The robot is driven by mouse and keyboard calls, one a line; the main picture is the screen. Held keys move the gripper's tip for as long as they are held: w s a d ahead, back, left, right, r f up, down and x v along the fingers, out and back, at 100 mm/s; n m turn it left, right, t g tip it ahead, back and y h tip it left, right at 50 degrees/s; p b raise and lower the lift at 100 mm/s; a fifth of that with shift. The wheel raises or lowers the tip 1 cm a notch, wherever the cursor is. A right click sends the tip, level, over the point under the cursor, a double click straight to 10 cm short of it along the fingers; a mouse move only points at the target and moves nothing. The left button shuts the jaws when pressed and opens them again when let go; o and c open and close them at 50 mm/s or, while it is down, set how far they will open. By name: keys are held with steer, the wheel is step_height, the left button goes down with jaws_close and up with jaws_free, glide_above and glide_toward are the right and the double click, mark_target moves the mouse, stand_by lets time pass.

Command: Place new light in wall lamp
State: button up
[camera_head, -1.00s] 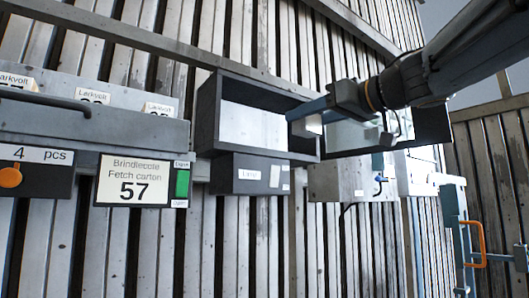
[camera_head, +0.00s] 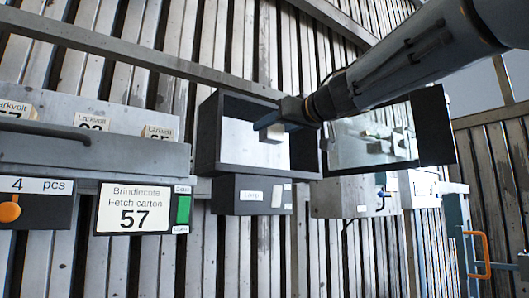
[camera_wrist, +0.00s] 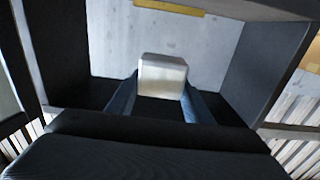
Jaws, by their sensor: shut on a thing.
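The wall lamp is an open dark box (camera_head: 206,140) on the slatted wall with a pale back panel (camera_head: 238,143). Its glazed door (camera_head: 360,148) is swung open to the right. My gripper (camera_head: 268,131) is at the box opening, shut on a small whitish block, the new light (camera_head: 273,137). In the wrist view the light (camera_wrist: 162,76) sits between the two blue fingers, in front of the back panel (camera_wrist: 205,45). A yellow strip (camera_wrist: 170,7) shows at the top there. I cannot tell whether the light touches the panel.
A dark labelled box (camera_head: 250,195) is under the lamp. A grey box (camera_head: 340,197) with a cable is lower right. A sign reading 57 (camera_head: 133,208) and a drawer-like grey unit (camera_head: 90,150) are at left. An orange handle (camera_head: 484,255) is at far right.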

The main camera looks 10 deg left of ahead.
mark_target(264, 139)
steer(key=x, duration=0.3)
steer(key=shift+w+a+p, duration=0.1)
steer(key=shift+p, duration=0.2)
steer(key=shift+w+a+f+b, duration=0.15)
steer(key=shift+f+b, duration=0.1)
steer(key=shift+f, duration=0.25)
steer(key=shift+w+a+f+b, duration=0.1)
steer(key=shift+f+b, duration=0.1)
steer(key=shift+f, duration=0.3)
steer(key=shift+d+f, duration=0.1)
steer(key=shift+f, duration=0.2)
step_height(264, 139, down, 4)
steer(key=shift+r+b, duration=0.15)
steer(key=shift+b, duration=0.75)
steer(key=shift+w+a+f, duration=0.1)
steer(key=shift+a+f, duration=0.1)
steer(key=shift+f, duration=0.15)
steer(key=shift+f, duration=0.1)
steer(key=o, duration=1.1)
